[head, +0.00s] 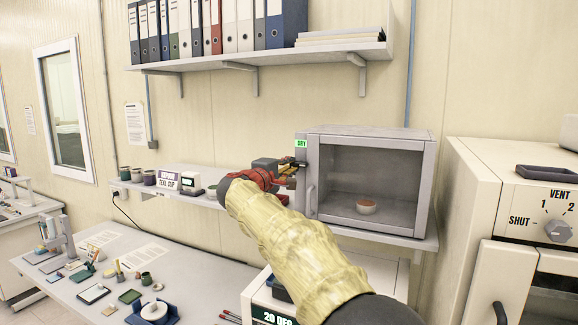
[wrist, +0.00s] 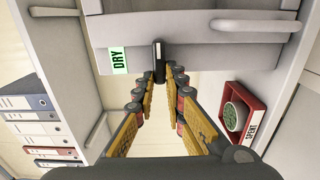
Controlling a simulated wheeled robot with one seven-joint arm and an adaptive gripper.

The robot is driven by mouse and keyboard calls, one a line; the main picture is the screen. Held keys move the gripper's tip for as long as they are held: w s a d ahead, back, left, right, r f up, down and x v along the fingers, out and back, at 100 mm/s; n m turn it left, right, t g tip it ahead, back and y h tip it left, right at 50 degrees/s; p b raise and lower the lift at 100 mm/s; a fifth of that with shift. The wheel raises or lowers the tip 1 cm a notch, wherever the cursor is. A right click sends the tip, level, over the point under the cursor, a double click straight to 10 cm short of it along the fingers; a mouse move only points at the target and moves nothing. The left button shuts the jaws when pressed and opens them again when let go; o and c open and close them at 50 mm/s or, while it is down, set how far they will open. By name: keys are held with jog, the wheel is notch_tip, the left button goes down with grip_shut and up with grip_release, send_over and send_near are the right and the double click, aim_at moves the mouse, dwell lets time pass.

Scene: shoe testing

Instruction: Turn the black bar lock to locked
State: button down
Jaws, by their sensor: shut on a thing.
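The black bar lock (wrist: 158,58) shows in the wrist view on the face of the grey cabinet, beside the green DRY label (wrist: 118,61). My gripper (wrist: 158,73) has its fingertips closed around the bar, one on each side. The bar's long side runs up and down in the wrist picture. In the head view my gripper (head: 288,172) is at the left edge of the cabinet (head: 365,131), below its DRY label (head: 301,143). The bar itself is not clear there, hidden behind my gripper.
The cabinet has a clear door with a handle (head: 310,197) and a reddish bowl (head: 366,207) inside. A red tray (wrist: 262,92) holding a green-filled bowl (wrist: 233,116) sits near my gripper. A shelf with binders (head: 200,28) is above. A beige oven (head: 480,195) stands at right.

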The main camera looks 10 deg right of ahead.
jog(key=shift+f, duration=0.1)
dwell(0.3)
jog(key=c, duration=1.8)
grip_release()
jog(key=shift+c, duration=0.2)
jog(key=shift+a, duration=0.1)
jog(key=v, duration=1.2)
